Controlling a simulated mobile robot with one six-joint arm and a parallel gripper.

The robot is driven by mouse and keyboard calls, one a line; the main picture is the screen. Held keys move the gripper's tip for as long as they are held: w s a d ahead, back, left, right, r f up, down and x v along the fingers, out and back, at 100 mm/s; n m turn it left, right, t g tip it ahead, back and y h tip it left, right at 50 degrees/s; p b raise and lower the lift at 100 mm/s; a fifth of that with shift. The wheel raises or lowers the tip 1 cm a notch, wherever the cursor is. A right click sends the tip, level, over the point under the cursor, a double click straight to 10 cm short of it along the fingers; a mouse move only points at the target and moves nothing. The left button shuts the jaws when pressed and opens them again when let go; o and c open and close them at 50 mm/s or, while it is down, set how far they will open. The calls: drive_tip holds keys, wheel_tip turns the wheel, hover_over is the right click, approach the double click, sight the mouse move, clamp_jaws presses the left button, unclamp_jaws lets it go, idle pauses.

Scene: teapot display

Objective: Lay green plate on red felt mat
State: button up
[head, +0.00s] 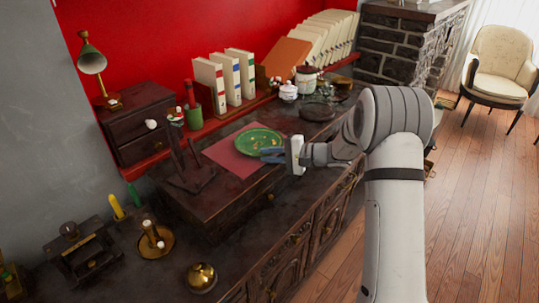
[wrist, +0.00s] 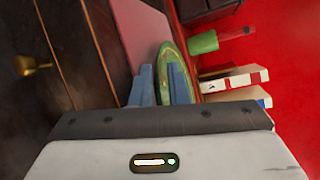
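The green plate (head: 259,141) with a patterned face is over the right part of the red felt mat (head: 226,157), roughly level in the head view. My gripper (head: 272,155) has its blue fingers at the plate's near edge. In the wrist view the fingers (wrist: 161,84) stand close together with the plate's rim (wrist: 166,58) between them, so they look shut on it. The mat (wrist: 141,35) shows beyond the left finger. I cannot tell whether the plate touches the mat; its underside is hidden.
The mat lies on a dark raised wooden top. A dark stand (head: 190,176) is left of it, with a green cup (head: 194,117) and white binders (head: 226,80) behind. A lidded white jar (head: 288,91) and dark dishes (head: 318,110) stand to the right.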

drive_tip(key=v, duration=1.2)
drive_tip(key=s+a+r+n+g+h, duration=0.1)
drive_tip(key=s+r+n+g+h, duration=0.15)
drive_tip(key=s, duration=0.65)
drive_tip(key=s+a+r+n+g+h, duration=0.15)
drive_tip(key=s+h, duration=0.25)
drive_tip(key=s, duration=0.4)
drive_tip(key=s+d+n+t+h, duration=0.2)
drive_tip(key=s+d+h, duration=0.6)
drive_tip(key=s, duration=0.6)
drive_tip(key=shift+s+d+f+n+t+h, duration=0.3)
drive_tip(key=shift+s+d+h, duration=0.1)
drive_tip(key=shift+d, duration=0.35)
wheel_tip(320, 180, up, 9)
drive_tip(key=p, duration=0.7)
drive_tip(key=shift+s+f, duration=0.2)
drive_tip(key=shift+s, duration=0.05)
